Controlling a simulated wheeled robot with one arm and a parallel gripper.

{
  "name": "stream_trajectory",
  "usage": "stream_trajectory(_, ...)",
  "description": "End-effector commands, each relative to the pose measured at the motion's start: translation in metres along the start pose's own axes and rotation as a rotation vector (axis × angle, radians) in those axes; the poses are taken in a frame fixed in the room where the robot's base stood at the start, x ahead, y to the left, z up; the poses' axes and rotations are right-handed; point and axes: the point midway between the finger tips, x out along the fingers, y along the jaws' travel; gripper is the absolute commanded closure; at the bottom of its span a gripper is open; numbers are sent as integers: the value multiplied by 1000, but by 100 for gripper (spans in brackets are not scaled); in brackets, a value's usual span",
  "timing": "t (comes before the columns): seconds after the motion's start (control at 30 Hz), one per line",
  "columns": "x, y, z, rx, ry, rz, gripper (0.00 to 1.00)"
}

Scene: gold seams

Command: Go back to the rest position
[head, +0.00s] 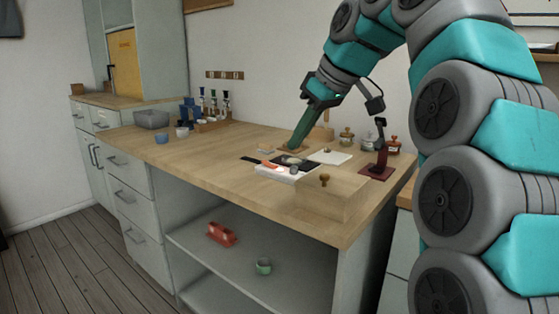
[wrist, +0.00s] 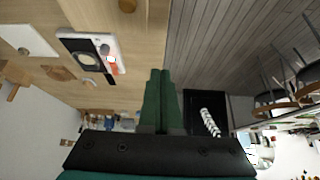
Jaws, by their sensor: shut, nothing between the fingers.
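My gripper (head: 301,132) hangs above the wooden worktop (head: 200,160), toward its back, with its long green fingers pointing down and to the left in the head view. In the wrist view the green fingers (wrist: 160,100) lie side by side, closed, with nothing between them. A white tray (head: 290,172) with dark and orange pieces lies on the worktop in front of the gripper. The tray also shows in the wrist view (wrist: 117,45), left of the fingers. From the head view I cannot tell the exact height of the fingertips above the worktop.
A wooden box with a knob (head: 330,195) stands at the front right. A dark red stand (head: 377,160) and small jars (head: 346,138) are at the right. A grey bin (head: 151,118) and bottles (head: 214,105) stand at the back left. The front left worktop is clear.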

Motion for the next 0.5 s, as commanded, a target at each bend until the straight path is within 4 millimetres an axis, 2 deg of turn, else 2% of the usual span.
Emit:
stream_trajectory(0.27, 11, -8, 18, 65, -38, -9, 100)
stream_trajectory(0.5, 27, -21, 48, 157, -101, -16, 100)
